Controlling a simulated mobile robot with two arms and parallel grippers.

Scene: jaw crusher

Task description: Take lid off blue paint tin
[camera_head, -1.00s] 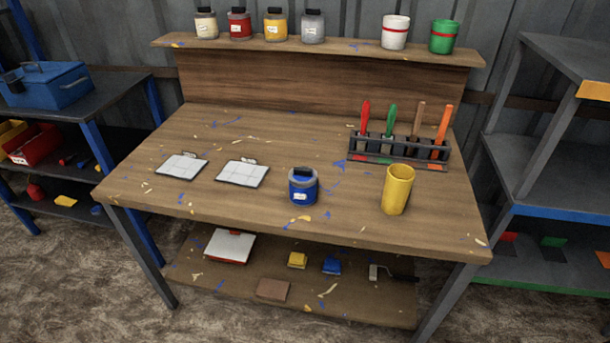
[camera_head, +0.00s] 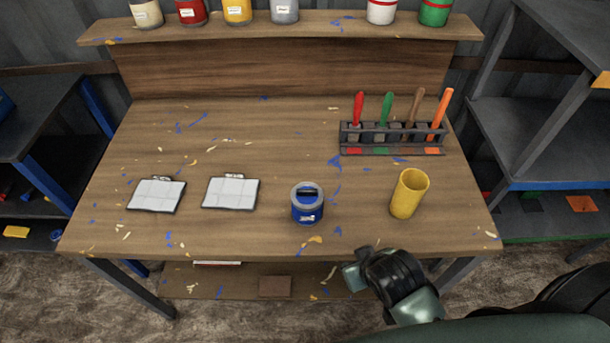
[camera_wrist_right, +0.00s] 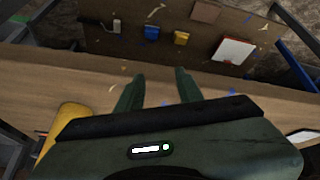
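The blue paint tin (camera_head: 306,212) stands upright near the front middle of the bench top (camera_head: 250,130). Its lid (camera_head: 307,191), with a dark grip on top, sits on the tin. My right gripper (camera_head: 352,274) is low in front of the bench's front edge, to the right of the tin and nearer me, not touching it. In the right wrist view its two fingers (camera_wrist_right: 160,90) stand apart with nothing between them. The tin does not show in that view. My left gripper is not in view.
A yellow cup (camera_head: 408,194) stands right of the tin; it also shows in the right wrist view (camera_wrist_right: 66,125). Two clipboards (camera_head: 231,192) lie to the left. A rack (camera_head: 392,150) of coloured-handled tools stands behind. More tins and pots line the upper shelf (camera_head: 330,28).

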